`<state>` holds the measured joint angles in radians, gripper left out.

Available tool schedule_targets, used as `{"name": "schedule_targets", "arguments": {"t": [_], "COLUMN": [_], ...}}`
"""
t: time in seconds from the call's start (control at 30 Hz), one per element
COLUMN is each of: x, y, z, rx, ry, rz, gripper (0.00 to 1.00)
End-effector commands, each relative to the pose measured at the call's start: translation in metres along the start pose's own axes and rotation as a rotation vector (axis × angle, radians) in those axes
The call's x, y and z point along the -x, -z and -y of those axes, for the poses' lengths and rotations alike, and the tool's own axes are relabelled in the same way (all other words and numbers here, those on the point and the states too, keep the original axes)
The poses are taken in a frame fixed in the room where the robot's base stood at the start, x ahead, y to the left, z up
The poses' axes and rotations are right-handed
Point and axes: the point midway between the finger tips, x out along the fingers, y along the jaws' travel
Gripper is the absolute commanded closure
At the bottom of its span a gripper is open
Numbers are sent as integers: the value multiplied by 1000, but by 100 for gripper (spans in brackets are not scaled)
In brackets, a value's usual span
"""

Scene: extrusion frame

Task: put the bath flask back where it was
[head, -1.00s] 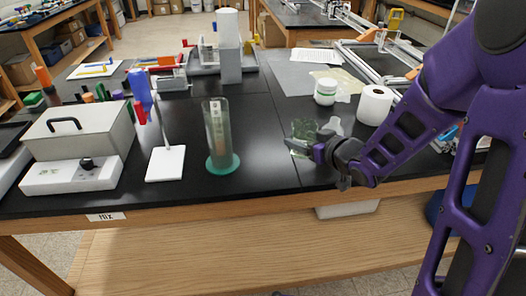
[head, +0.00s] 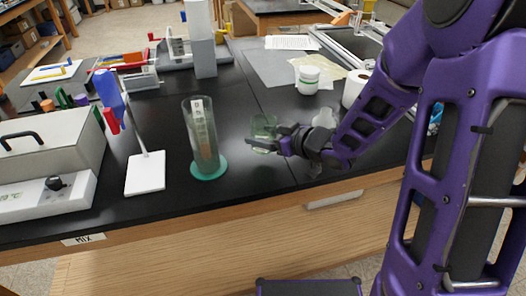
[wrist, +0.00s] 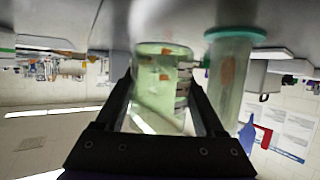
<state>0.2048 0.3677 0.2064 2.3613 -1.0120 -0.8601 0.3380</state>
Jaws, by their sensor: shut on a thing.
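The bath flask appears to be the clear, green-tinted glass vessel (head: 263,127) at my gripper, in the head view. My gripper (head: 276,143) is shut on it from the right, over the black bench. The wrist view shows the vessel (wrist: 160,82) between the two fingers (wrist: 164,92), with orange marks on its glass. That view is upside down, with the bench along the top. I cannot tell whether its base touches the bench. A white heated bath unit (head: 45,188) with a knob and a handled grey lid (head: 50,140) stands at the left; its inside is hidden.
A tall clear cylinder on a green base (head: 203,140) stands just left of the vessel. A white stand plate (head: 146,173) lies further left. A white jar (head: 307,83), a clear glass piece (head: 325,118) and a white roll (head: 354,88) are behind and right. The bench front (head: 240,200) is clear.

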Motion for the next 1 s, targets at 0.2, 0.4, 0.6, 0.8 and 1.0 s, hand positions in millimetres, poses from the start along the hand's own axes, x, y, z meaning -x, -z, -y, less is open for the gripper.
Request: {"name": "schedule_targets", "arguments": {"t": [0.2, 0.4, 0.6, 0.8, 1.0], "x": [-8, -16, -16, -17, -17], "y": [-21, -38, -38, -41, -41], "z": [0, 0, 0, 0, 0], "rx": [-3, 0, 1, 0, 0], "ry": [0, -1, -1, -1, -1], "rz": [1, 0, -1, 0, 0], "gripper": [97, 97, 97, 18, 0]}}
